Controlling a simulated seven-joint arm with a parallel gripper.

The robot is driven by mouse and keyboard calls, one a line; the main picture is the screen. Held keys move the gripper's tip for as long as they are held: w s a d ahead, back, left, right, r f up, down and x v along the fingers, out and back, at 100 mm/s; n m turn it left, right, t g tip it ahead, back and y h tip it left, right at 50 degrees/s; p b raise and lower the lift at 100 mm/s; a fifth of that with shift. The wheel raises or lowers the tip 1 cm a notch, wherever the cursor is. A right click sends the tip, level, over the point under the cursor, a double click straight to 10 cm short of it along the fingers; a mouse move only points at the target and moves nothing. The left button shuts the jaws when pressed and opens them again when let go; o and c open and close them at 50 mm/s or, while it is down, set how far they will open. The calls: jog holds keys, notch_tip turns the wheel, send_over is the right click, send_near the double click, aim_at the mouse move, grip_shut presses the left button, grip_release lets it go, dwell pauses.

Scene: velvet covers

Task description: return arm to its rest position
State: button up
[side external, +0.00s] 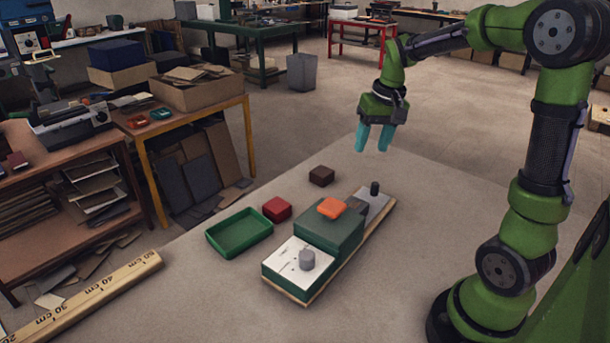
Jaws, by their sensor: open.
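My gripper (374,138) hangs in the air with its two teal fingers pointing down and apart. Nothing is between them. It is above and behind the long wooden-based board (337,270), clear of everything on the table. My green arm reaches in from the right. On the board are a white panel with a grey knob (307,259), a green block (331,234) with an orange piece (332,208) on top, and a grey plate (371,200) with a dark peg (375,188).
A green tray (239,232), seemingly empty, lies left of the board. A red block (277,209) and a dark brown block (321,176) sit near it. A wooden ruler (90,300) lies at the lower left. The table around my gripper is clear.

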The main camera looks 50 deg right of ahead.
jog(key=s+a+r+n+t+y, duration=0.1)
jog(key=s+a+r+t, duration=0.1)
jog(key=s+a, duration=0.3)
jog(key=s+a+r+n+t, duration=0.2)
jog(key=s+a, duration=0.3)
jog(key=a, duration=0.8)
jog(key=shift+s+a+t+y, duration=0.2)
jog(key=shift+a+t+y, duration=0.2)
jog(key=shift+t, duration=0.2)
